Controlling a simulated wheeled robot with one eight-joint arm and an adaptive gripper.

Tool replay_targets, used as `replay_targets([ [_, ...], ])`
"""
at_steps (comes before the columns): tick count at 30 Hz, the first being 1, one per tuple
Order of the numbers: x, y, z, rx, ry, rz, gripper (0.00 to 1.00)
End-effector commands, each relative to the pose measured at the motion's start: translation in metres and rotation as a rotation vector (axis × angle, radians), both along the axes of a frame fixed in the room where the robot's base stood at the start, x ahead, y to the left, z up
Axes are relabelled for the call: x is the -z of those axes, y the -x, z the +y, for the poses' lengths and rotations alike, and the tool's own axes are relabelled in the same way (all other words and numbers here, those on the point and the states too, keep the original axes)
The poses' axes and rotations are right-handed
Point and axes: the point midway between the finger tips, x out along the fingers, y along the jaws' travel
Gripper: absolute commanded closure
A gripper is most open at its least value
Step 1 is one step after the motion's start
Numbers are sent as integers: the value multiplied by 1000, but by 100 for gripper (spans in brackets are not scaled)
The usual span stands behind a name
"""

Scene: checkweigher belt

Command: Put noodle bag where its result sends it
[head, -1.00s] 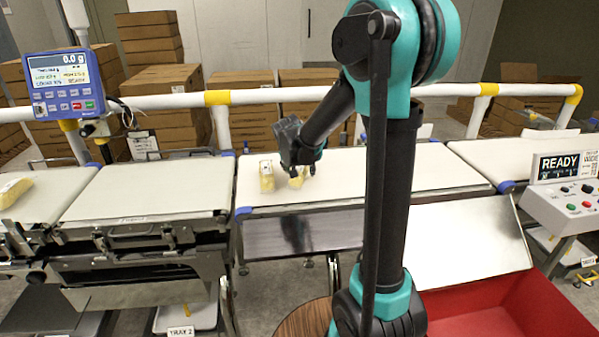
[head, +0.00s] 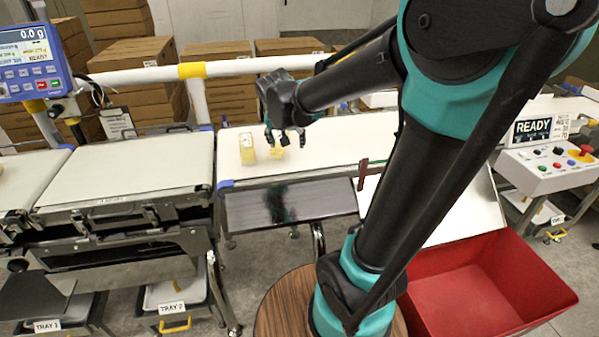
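Two small yellow packs stand on the white middle belt (head: 330,145). The left pack (head: 247,154) is upright and boxy with a pale top. The right pack (head: 278,153) is partly hidden under my gripper (head: 285,142). I cannot tell from here which one is the noodle bag. My gripper points down just over the right pack, its fingers spread, with no clear grip on it. The display (head: 539,129) on the control box at the right reads READY. The blue weigher screen (head: 22,50) reads 0.0 g.
A red bin (head: 470,290) stands front right below a sloping white chute (head: 460,205). Trays labelled TRAY 1 (head: 47,326) and TRAY 2 (head: 172,308) sit low at the left. A white rail (head: 240,67) runs behind the belts. The weigher belt (head: 135,170) is empty.

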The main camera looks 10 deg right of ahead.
Motion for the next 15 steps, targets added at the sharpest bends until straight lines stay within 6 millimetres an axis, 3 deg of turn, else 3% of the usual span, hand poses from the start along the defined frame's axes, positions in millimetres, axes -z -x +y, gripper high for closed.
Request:
replay_targets([
  [1, 22, 30, -18, -26, -3, 29, 32],
  [3, 51, 71, -34, -89, -11, 69, 32],
  [6, 88, 125, -48, -176, -28, 107, 32],
  [9, 114, 165, -51, -249, -43, 125, 32],
  [12, 128, 186, -51, -292, -50, 133, 32],
  [15, 132, 192, -51, -309, -52, 134, 32],
])
